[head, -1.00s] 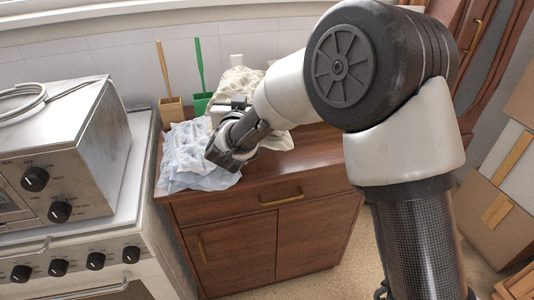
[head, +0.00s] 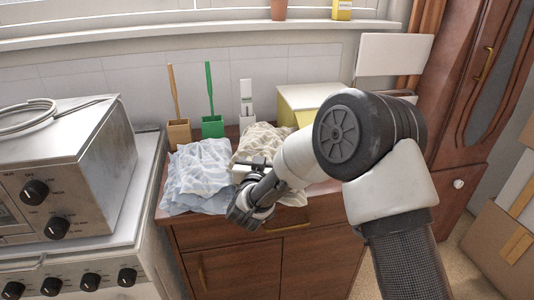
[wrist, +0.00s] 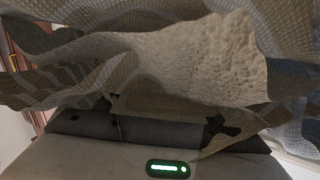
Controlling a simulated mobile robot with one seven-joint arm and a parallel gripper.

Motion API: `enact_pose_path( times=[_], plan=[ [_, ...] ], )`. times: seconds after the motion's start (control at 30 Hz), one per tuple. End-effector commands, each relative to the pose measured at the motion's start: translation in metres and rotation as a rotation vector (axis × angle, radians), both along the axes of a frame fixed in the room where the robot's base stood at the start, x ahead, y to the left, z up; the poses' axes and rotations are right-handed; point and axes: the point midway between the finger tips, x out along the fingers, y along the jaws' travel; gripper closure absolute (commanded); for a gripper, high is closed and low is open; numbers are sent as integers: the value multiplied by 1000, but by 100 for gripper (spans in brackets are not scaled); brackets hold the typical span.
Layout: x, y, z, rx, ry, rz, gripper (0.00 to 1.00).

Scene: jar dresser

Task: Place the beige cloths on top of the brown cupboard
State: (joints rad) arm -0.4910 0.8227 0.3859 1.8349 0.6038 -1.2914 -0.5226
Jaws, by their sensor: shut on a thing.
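The beige cloth (head: 263,140) is bunched over the back of the low brown cupboard (head: 230,268), with a fold showing right of my wrist. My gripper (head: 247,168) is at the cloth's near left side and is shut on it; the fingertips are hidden. In the wrist view the beige cloth (wrist: 205,60) hangs in loose folds across most of the picture. A pale blue-white cloth (head: 200,175) lies crumpled on the cupboard's left end, beside the gripper. Whether the two cloths touch is unclear.
A wooden holder (head: 179,133) and a green holder (head: 213,126) stand behind the cloths. The stove (head: 95,262) borders the left. A tall brown cabinet (head: 465,95) and cardboard boxes (head: 500,240) stand right.

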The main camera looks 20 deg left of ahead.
Motion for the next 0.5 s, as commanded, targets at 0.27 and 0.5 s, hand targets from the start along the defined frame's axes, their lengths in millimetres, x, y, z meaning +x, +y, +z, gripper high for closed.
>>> enact_pose_path(
  times=[0.27, 0.5],
  plan=[
    [0, 0, -1, 3, -6, 0, 73],
    [0, 0, -6, 1, -1, 0, 22]
  ],
)
